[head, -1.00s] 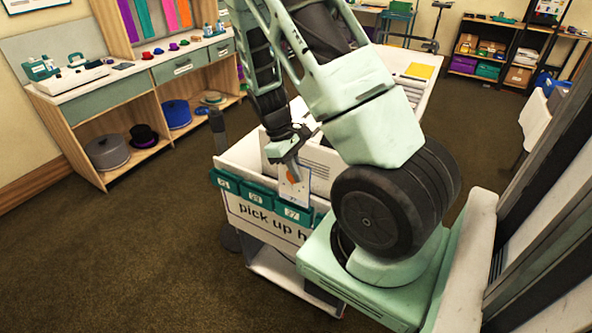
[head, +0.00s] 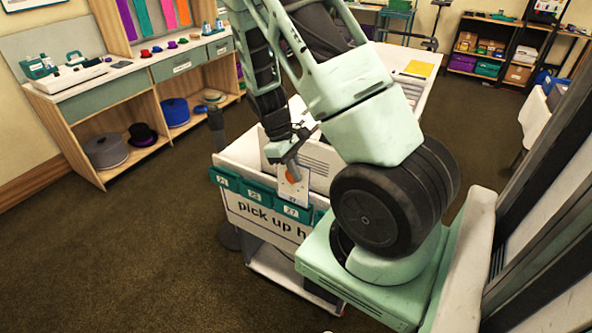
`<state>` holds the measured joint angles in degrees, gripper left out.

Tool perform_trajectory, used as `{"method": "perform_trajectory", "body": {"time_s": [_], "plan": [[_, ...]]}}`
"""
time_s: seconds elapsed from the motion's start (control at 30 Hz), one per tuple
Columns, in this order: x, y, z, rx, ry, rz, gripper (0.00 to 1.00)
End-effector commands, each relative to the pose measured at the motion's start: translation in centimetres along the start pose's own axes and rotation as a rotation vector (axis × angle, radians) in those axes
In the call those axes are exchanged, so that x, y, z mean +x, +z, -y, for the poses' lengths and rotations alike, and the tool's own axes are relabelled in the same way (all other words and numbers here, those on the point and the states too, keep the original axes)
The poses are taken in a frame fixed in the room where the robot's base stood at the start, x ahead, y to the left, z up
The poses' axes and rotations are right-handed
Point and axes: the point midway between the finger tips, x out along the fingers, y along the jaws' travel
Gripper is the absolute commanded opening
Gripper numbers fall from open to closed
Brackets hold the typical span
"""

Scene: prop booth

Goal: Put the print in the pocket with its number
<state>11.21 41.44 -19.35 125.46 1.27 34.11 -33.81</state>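The print (head: 294,194) is a small white card, upright at the near edge of the white cart (head: 249,153). My gripper (head: 291,174) points down at the card's top and appears shut on it; an orange patch shows there. Teal pockets with number labels line the cart's edge: a left pocket (head: 224,182), a middle pocket (head: 254,196) and the pocket marked 27 (head: 291,211). The card's lower end is at pocket 27; I cannot tell whether it is inside or just above and behind it. The card's number is too small to read. My arm hides pockets farther right.
The cart's front reads "pick up h…", the rest hidden by my arm. A yellow sheet (head: 418,68) lies on the cart's far end.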

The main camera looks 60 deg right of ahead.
Motion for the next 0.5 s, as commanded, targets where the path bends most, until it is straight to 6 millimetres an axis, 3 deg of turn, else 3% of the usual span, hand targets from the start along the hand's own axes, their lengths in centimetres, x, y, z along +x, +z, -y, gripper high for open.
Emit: {"method": "perform_trajectory", "body": {"time_s": [0.5], "plan": [[1.7, -0.7, 0.0, 0.000, 0.000, 0.000, 0.00]]}}
